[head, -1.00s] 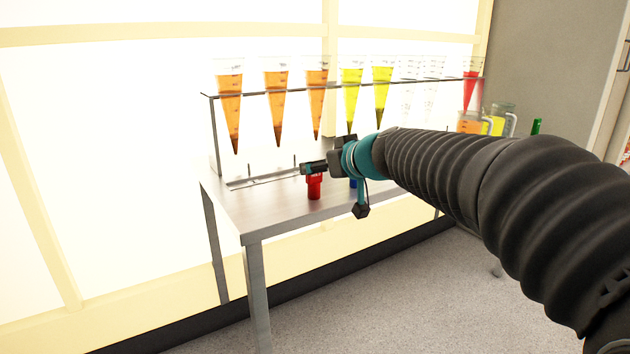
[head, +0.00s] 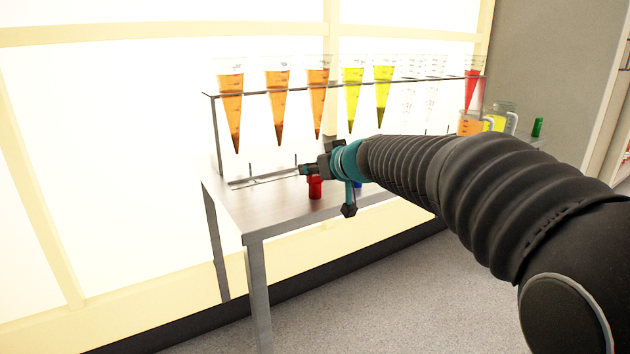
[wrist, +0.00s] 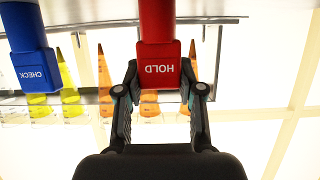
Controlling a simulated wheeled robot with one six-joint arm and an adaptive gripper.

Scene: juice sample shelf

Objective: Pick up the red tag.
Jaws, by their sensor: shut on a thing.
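The red tag (head: 315,187) is a red block with a wider top, near the front left of the metal table. In the wrist view the red tag (wrist: 158,28) reads HOLD and its labelled head sits between my two fingers. My gripper (head: 307,170) is shut on that head, with a finger on each side (wrist: 159,84). The tag looks upright, and I cannot tell any gap between its foot and the table. My gripper hides its top in the head view.
A blue tag (wrist: 28,45) reading CHECK stands beside the red one, mostly hidden behind my gripper in the head view (head: 357,188). A rack (head: 345,85) of cones with orange, yellow and red liquid stands behind. Jugs (head: 480,124) and a green item (head: 537,127) are at right.

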